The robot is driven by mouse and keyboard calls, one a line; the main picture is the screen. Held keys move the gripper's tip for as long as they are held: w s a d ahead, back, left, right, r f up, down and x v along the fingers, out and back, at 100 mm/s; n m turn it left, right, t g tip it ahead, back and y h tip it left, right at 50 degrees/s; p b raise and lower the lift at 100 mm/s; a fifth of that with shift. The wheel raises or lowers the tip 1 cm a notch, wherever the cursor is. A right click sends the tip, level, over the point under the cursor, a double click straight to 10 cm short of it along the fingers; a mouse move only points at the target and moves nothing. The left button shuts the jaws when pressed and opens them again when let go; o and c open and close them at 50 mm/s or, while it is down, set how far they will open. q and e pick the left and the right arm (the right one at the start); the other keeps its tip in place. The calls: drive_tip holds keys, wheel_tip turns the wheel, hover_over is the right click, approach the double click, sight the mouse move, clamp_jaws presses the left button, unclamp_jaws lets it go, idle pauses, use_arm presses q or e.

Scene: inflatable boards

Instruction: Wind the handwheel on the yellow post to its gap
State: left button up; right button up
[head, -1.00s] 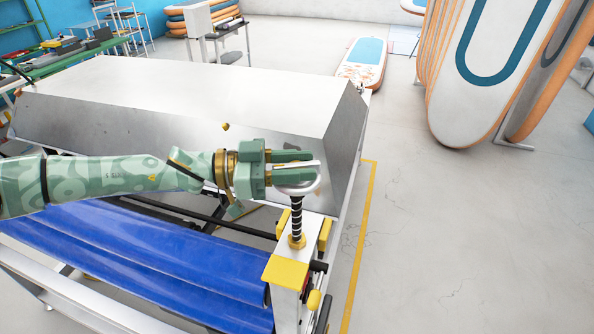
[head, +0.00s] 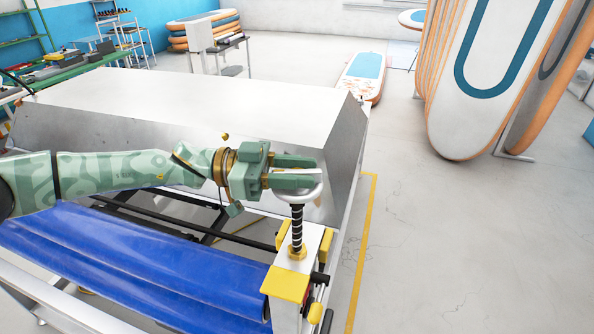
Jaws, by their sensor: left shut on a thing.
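The white handwheel (head: 300,196) sits on top of a black threaded spindle (head: 297,228). The spindle rises from the post (head: 287,286), which is white with yellow parts at its top. My left gripper (head: 308,170) comes in from the left at wheel height, and its green fingers are shut on the handwheel's rim. The fingers and palm hide part of the wheel. The gap is too small to make out in this view. My right gripper is not in view.
A large metal box-shaped cover (head: 180,105) stands behind my left arm. Blue sheet material (head: 130,262) lies on the frame left of the post. A yellow floor line (head: 362,250) runs to the right, with open floor beyond. Boards (head: 500,70) stand at back right.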

use_arm(q)
drive_tip(key=shift+r, duration=0.35)
drive_tip(key=o, duration=0.9)
drive_tip(key=shift+o, duration=0.5)
drive_tip(key=shift+d+f, duration=0.1)
drive_tip(key=shift+f, duration=0.05)
drive_tip(key=shift+f, duration=0.1)
drive_tip(key=w+a+b, duration=0.2)
drive_tip(key=a+b, duration=0.4)
drive_tip(key=a, duration=1)
drive_tip(key=shift+a, duration=0.1)
